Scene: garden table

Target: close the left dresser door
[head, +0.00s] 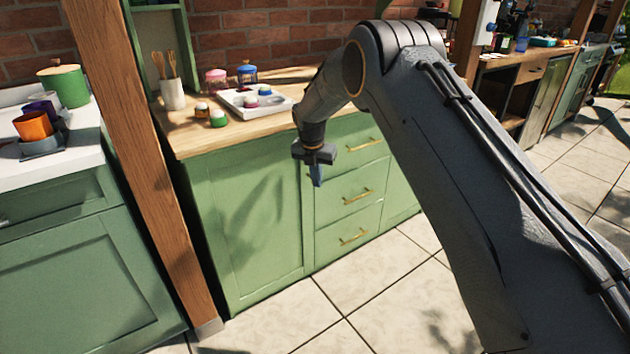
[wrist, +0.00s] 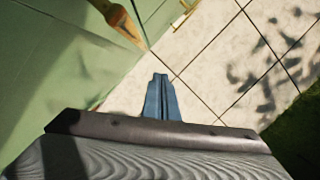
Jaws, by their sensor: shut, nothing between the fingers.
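The green dresser (head: 326,128) has a wooden top and stands in the middle of the head view. Its left door (head: 245,225) looks flush or nearly flush with the front; I cannot tell whether a small gap remains at its right edge. My gripper (head: 316,176) is in front of the seam between this door and the drawers, fingers pointing down. It hides part of the door's right edge. In the wrist view the blue fingers (wrist: 162,88) are together and empty, over the floor. A brownish handle-like piece (wrist: 122,22) shows beside a green panel (wrist: 60,65).
Drawers with brass handles (head: 357,196) are right of the door. A wooden post (head: 140,150) stands close on the left. A white tray (head: 252,102), jars (head: 216,80) and a utensil pot (head: 173,95) are on top. Tiled floor (head: 335,310) in front is clear.

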